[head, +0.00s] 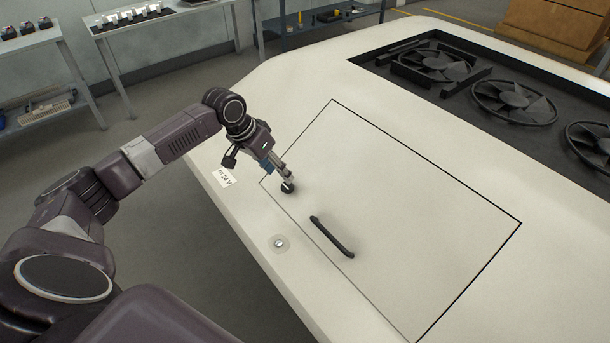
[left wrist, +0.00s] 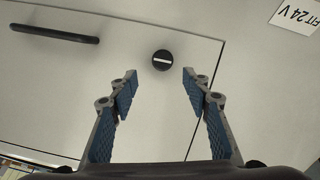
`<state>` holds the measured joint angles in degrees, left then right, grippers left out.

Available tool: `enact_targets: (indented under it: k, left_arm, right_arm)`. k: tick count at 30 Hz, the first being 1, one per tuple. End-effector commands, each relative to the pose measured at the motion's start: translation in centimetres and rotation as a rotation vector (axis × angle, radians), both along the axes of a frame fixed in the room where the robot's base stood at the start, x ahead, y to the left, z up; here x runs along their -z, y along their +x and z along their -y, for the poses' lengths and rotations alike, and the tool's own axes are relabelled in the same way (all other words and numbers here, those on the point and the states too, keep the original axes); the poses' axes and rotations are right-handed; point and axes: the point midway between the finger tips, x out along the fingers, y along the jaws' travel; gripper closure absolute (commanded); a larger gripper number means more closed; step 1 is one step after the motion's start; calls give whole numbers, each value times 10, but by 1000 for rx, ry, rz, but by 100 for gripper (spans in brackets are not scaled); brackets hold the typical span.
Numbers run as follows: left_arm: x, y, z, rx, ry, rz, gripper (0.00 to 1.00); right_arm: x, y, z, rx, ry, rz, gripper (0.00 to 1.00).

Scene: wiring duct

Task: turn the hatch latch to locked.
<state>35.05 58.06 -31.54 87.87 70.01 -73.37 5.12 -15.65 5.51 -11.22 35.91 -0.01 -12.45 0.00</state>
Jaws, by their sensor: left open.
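The hatch (head: 400,210) is a pale panel with a dark outline, closed flush in the white housing. Its latch (head: 287,187) is a small round black knob near the panel's left corner. In the left wrist view the latch (left wrist: 162,60) shows a white line lying roughly across the picture. My left gripper (head: 287,178) is over the latch in the head view and hides part of it. In the left wrist view the open, empty fingers (left wrist: 156,92) stand on either side, with the latch ahead between their tips. I cannot tell whether they touch it. My right gripper is not in view.
A black bar handle (head: 332,237) stands on the hatch, also in the left wrist view (left wrist: 55,33). A round metal fitting (head: 279,243) sits beside the hatch. A label (head: 224,178) is near the housing edge. Black fans (head: 513,102) lie in a recess behind. The hatch's middle is clear.

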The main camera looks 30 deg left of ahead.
Motion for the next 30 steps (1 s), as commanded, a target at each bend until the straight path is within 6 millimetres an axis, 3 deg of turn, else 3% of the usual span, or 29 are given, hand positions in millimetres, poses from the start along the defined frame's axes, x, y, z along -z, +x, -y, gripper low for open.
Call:
enact_targets:
  k: [4, 9, 13, 18, 24, 28, 30]
  left_arm:
    - [7, 5, -2, -10, -5, -1, 56]
    - [33, 14, 5, -9, -5, -1, 56]
    - [51, 21, 9, -8, -4, 0, 56]
    - [65, 27, 11, -7, -2, 2, 56]
    - [69, 28, 12, -6, -2, 2, 56]
    - [69, 28, 12, -6, -2, 2, 57]
    - [69, 28, 12, -6, -2, 2, 65]
  right_arm:
    - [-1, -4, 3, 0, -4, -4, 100]
    - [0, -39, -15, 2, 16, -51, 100]
    - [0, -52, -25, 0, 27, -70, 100]
    - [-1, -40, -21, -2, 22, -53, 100]
    - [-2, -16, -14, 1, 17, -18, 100]
    - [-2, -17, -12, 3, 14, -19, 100]
    - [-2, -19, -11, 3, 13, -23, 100]
